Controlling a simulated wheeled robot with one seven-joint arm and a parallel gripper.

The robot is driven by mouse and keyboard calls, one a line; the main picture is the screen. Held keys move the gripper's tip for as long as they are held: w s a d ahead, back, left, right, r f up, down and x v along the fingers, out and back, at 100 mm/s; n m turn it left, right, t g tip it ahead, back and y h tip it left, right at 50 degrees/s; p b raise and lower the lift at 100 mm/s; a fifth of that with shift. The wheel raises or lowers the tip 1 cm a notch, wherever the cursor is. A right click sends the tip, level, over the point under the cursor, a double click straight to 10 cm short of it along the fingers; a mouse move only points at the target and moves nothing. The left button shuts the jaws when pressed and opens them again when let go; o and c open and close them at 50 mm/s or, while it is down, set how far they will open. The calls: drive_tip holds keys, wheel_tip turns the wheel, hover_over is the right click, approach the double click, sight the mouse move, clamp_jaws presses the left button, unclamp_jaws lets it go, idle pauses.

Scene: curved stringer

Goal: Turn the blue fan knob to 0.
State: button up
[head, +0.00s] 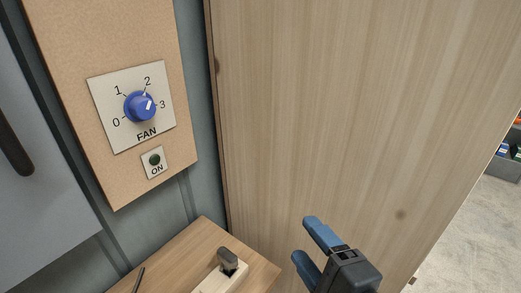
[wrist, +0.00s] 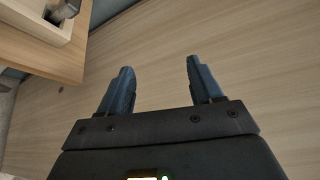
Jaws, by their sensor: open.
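The blue fan knob (head: 134,107) sits on a white square plate (head: 103,94) marked 0, 1, 2, 3 and FAN, on a tan wall panel at the upper left of the head view. Its white pointer mark faces up and right, on the 2-to-3 side; the exact setting is hard to tell. My gripper (head: 302,238) is at the lower right, well apart from the knob, with its two blue fingers spread and nothing between them. It also shows open and empty in the wrist view (wrist: 160,66). The knob is not in the wrist view.
Below the knob is a small plate with a dark green ON button (head: 154,159). A wooden ledge (head: 190,248) with a dark lever (head: 227,259) stands below. A large wooden panel (head: 330,100) rises behind my gripper. A dark handle (head: 14,150) is at far left.

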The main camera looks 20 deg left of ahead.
drive_tip(key=w+a+r+m+g+y, duration=0.1)
drive_tip(key=w+a+r+m+y, duration=0.15)
drive_tip(key=a+r, duration=0.55)
drive_tip(key=m+g+y, duration=0.2)
drive_tip(key=g+y, duration=0.2)
approach(147, 112)
drive_tip(key=a, duration=0.1)
drive_tip(key=shift+n, duration=0.25)
drive_tip(key=p+x, duration=0.1)
drive_tip(key=x, duration=0.7)
drive_tip(key=shift+w+d, duration=0.1)
drive_tip(key=shift+w, duration=0.1)
drive_tip(key=shift+c, duration=0.2)
drive_tip(key=c, duration=1)
